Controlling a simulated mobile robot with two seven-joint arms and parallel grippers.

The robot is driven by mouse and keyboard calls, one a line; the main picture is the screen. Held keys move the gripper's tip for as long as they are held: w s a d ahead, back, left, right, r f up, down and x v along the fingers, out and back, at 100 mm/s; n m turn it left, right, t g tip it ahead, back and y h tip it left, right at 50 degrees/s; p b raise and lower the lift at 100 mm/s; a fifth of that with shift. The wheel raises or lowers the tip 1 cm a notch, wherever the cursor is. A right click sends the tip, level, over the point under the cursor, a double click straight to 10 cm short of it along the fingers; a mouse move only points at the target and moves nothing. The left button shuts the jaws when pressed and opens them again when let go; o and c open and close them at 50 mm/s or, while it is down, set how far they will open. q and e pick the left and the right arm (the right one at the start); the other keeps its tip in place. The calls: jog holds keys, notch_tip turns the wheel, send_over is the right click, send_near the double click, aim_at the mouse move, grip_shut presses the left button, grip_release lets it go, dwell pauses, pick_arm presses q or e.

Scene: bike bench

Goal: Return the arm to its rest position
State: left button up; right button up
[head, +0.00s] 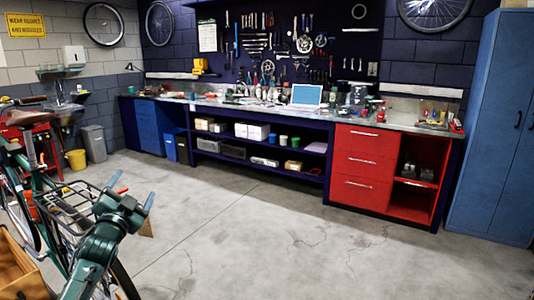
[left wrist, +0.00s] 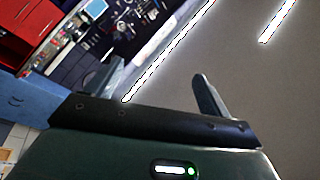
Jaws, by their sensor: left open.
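My left gripper (head: 132,188) is raised at the lower left of the head view, in front of the bike's rear rack. Its two fingers are spread apart with nothing between them. In the left wrist view the open fingers (left wrist: 158,90) point toward the ceiling and the far wall, and the gap is empty. My right gripper is in neither view.
A green bicycle (head: 68,208) stands at the left, close to my left arm. The long workbench (head: 385,118) and blue cabinet (head: 490,140) line the back. The concrete floor (head: 300,240) is clear.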

pick_arm(q)
jog(key=s+d+f+n+g, duration=0.2)
jog(key=s+f, duration=0.2)
jog(key=f, duration=0.3)
jog(key=s+d+f+n+g+h, duration=0.1)
jog(key=s+d+f+g, duration=0.15)
jog(key=f, duration=0.45)
jog(key=s+d+f+n+g, duration=0.1)
jog(key=s+d+f+n, duration=0.2)
jog(key=f, duration=0.4)
jog(key=s+d+f+g+h, duration=0.1)
jog(key=s+d+f, duration=0.2)
jog(key=s, duration=0.7)
jog(key=s+d+f+g+h, duration=0.1)
jog(key=s+d+f, duration=0.3)
jog(key=s, duration=0.6)
jog(key=s+d+f+g+h, duration=0.1)
jog(key=s+d+f+g, duration=0.1)
jog(key=s+d, duration=0.3)
jog(key=s+f, duration=0.1)
jog(key=s, duration=0.3)
jog(key=shift+s+d+f, duration=0.15)
jog(key=shift+s+f, duration=0.25)
jog(key=shift+g, duration=0.25)
